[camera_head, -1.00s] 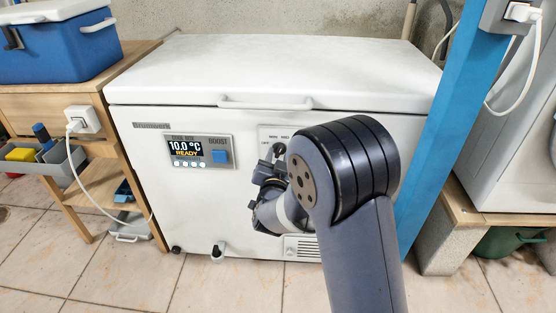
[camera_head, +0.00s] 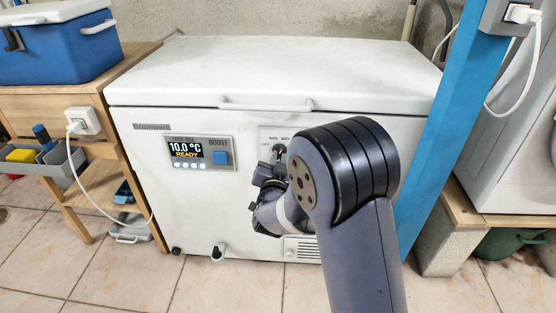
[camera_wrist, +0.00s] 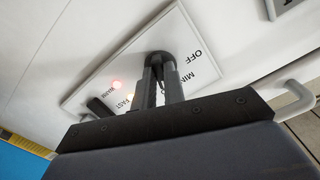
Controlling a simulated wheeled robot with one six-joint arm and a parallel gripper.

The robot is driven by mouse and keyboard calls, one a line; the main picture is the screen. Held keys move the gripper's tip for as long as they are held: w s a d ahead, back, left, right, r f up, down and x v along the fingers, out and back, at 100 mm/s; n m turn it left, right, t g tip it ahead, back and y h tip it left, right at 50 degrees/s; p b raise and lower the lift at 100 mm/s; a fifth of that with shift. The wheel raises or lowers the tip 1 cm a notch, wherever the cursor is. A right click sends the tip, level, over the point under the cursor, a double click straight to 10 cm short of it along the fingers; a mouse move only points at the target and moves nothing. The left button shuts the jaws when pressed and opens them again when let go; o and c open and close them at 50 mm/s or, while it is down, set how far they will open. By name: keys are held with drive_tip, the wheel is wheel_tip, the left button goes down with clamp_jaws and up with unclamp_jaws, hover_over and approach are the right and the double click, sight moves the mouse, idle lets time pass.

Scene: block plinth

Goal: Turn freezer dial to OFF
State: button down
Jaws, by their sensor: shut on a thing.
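The freezer (camera_head: 210,220) is a white chest with a closed lid. Its dial panel (camera_head: 268,134) is on the front, partly hidden by my arm in the head view. In the wrist view the panel (camera_wrist: 100,65) carries the labels OFF and MIN right of the dark dial (camera_wrist: 159,56), and FAST lower left. My gripper (camera_wrist: 160,72) has both fingers on the dial and is shut on it. In the head view my gripper (camera_head: 276,163) reaches the panel from below. Which mark the dial points to cannot be told.
A blue post (camera_head: 440,130) stands close on the right.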

drive_tip(key=shift+d+n+p, duration=0.15)
drive_tip(key=shift+n+p, duration=3)
drive_tip(key=shift+n, duration=5.65)
drive_tip(key=c, duration=1.5)
unclamp_jaws()
drive_tip(key=shift+r, duration=0.1)
